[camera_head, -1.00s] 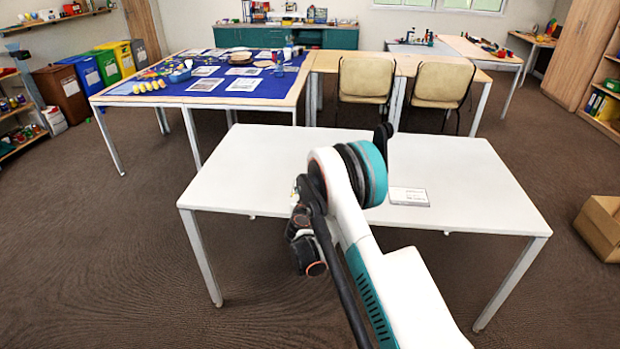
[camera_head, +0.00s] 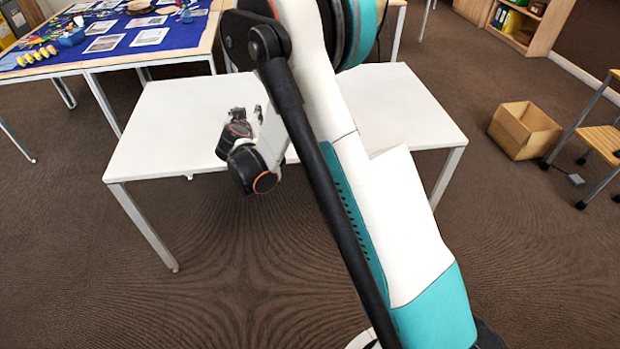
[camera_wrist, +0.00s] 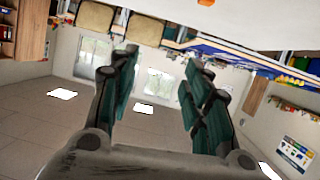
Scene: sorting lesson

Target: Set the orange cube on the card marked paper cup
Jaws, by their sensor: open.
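My gripper (camera_wrist: 163,62) is open in the wrist view, with its two fingers apart and nothing between them. In the head view my gripper (camera_head: 247,112) shows small and dark over the left part of the white table (camera_head: 180,118). A small orange thing (camera_wrist: 205,2), perhaps the orange cube, shows at the top edge of the wrist view by a white surface, cut off by the frame. I cannot make out the cube or the card in the head view now; my arm covers the middle of the white table.
A table with a blue cloth (camera_head: 185,36) and papers stands behind at the left. An open cardboard box (camera_head: 524,130) is on the floor at the right, beside a wooden stool (camera_head: 605,140). The white table's right part (camera_head: 410,110) looks clear.

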